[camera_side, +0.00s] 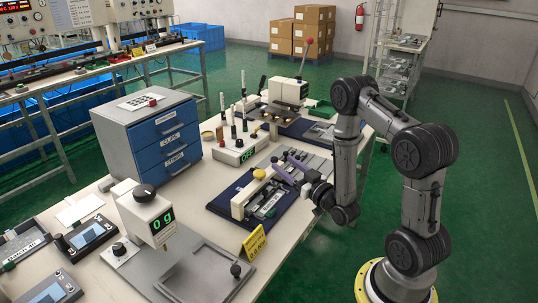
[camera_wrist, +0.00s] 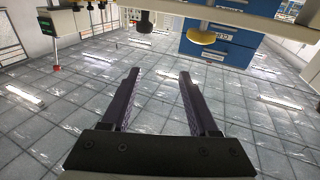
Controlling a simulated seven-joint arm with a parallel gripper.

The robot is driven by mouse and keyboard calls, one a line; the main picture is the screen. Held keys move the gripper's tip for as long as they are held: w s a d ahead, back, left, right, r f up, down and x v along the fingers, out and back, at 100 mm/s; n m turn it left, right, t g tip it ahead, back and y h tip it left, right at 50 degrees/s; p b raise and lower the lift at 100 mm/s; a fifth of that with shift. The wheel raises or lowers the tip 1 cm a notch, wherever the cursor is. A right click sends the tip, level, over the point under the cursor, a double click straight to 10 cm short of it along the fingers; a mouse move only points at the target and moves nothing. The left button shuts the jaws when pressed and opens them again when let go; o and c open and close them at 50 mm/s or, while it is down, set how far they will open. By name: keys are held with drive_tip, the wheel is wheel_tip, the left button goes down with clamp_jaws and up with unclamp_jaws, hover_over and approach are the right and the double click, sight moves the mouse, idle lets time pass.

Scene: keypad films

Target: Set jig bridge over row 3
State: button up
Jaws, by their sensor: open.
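The cream jig bridge (camera_side: 248,193) stands across a jig with a grey strip on a dark blue base (camera_side: 222,205), a yellow knob (camera_side: 259,173) on its top. I cannot tell which row it spans. My gripper (camera_side: 282,163) has its purple fingers apart, just right of and behind the knob, with nothing between them. In the wrist view, which looks upside down, my open gripper (camera_wrist: 159,75) points towards the yellow knob (camera_wrist: 202,37) under a cream bar (camera_wrist: 240,18). The fingertips are apart from the knob. Row markings are too small to read.
A blue-drawer cabinet (camera_side: 150,133) stands behind to the left. A control box with a green display (camera_side: 238,149) and a lever press (camera_side: 288,92) are beyond. A yellow sign (camera_side: 255,242) and a gauge with a green display (camera_side: 147,214) stand in front.

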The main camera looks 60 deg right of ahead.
wheel_tip(320, 180, down, 4)
drive_tip(key=s+d+g, duration=0.1)
drive_tip(key=s+d, duration=0.1)
drive_tip(key=x, duration=1.3)
drive_tip(key=shift+w+d+r+m+h, duration=0.25)
drive_tip(key=shift+w+r+m+h, duration=0.05)
drive_tip(key=shift+m, duration=0.1)
clamp_jaws()
idle(0.6)
